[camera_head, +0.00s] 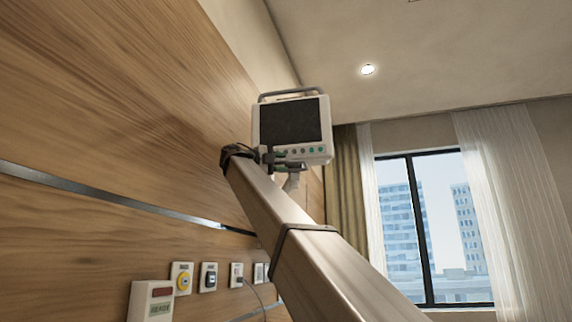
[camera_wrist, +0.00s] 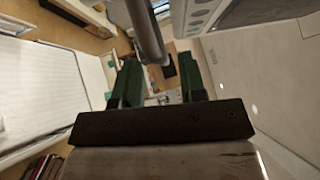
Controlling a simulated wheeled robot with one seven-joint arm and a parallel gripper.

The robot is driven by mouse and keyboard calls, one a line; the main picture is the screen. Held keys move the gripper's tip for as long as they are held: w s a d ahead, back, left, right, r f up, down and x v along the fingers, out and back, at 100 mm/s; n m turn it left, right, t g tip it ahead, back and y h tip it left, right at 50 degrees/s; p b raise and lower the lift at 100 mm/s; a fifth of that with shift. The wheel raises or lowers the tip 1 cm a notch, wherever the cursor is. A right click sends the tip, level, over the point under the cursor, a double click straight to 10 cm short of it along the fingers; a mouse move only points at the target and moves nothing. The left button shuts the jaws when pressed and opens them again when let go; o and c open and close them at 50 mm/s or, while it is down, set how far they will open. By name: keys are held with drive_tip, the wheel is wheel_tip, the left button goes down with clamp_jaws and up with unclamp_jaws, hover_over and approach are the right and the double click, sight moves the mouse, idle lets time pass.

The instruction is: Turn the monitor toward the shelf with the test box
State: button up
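The monitor (camera_head: 291,122) is a white bedside unit with a dark screen, a top handle and a row of buttons, on a white mount stem (camera_head: 292,183). Its screen faces my head camera. My gripper (camera_head: 277,157) is at the monitor's lower left edge. In the wrist view its two green-padded fingers (camera_wrist: 160,84) stand apart. A grey bar (camera_wrist: 147,30) reaches down toward the gap between them; I cannot tell whether it touches either finger. Part of the monitor's pale casing (camera_wrist: 203,14) shows at the top. I cannot make out the shelf or test box.
A wood-panelled wall (camera_head: 120,110) runs close along the left, with sockets (camera_head: 208,276) and a wall box (camera_head: 151,301) low down. A curtained window (camera_head: 430,220) is behind at right. A white bed (camera_wrist: 45,90) shows in the wrist view, with book-like items (camera_wrist: 45,167) below it.

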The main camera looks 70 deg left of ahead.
drive_tip(key=v, duration=0.8)
idle(0.4)
